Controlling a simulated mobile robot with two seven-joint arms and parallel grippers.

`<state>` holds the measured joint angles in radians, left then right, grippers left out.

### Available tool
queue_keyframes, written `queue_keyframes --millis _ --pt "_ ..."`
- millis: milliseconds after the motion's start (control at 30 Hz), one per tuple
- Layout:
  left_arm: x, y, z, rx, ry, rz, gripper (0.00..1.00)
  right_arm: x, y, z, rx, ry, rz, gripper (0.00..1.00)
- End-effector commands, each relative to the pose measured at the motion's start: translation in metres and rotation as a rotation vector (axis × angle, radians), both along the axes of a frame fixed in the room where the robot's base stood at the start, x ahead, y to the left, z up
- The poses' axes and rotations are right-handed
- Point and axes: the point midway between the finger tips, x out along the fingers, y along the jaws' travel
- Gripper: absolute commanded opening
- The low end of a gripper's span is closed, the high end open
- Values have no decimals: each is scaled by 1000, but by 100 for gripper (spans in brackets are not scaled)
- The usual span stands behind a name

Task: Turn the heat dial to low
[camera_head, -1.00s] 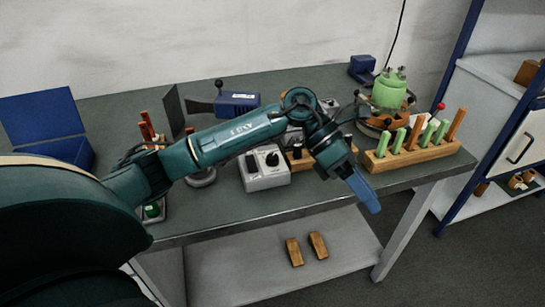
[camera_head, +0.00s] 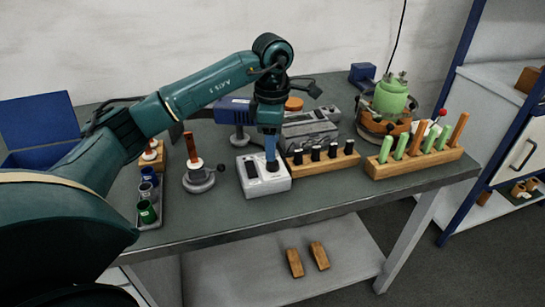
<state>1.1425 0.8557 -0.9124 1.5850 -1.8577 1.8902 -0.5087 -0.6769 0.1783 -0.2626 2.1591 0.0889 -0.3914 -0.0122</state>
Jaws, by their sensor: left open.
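The control box (camera_head: 264,187), light grey with a pale top, stands near the front edge of the bench. One dark dial (camera_head: 273,167) on its top shows only in part below my fingers; which way it points cannot be made out. My left gripper (camera_head: 271,152) points straight down over the box's right rear part, with its blue fingers at or just above that dial. It is open; whether the fingers touch the dial cannot be told. My right gripper is not in view.
A wooden rack with several black-topped pieces (camera_head: 322,164) stands close to the right of the box. A round metal stand (camera_head: 198,183) is to its left. A rack of green and brown sticks (camera_head: 412,168) is farther right. The bench front (camera_head: 225,210) is bare.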

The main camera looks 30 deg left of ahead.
Motion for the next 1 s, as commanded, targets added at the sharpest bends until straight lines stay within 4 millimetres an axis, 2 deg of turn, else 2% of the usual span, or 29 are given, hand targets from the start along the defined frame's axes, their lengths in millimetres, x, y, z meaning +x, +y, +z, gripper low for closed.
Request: queue_keyframes --millis 100,300,667,1000 --pt "-1 0 -22 0 2 0 50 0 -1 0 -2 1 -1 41" --pt "0 0 -43 -1 2 0 50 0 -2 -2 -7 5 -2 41" --pt "0 -1 -47 -2 -1 0 50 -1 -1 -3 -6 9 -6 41" --pt "0 -1 -47 -2 -1 0 22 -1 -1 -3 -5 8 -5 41"
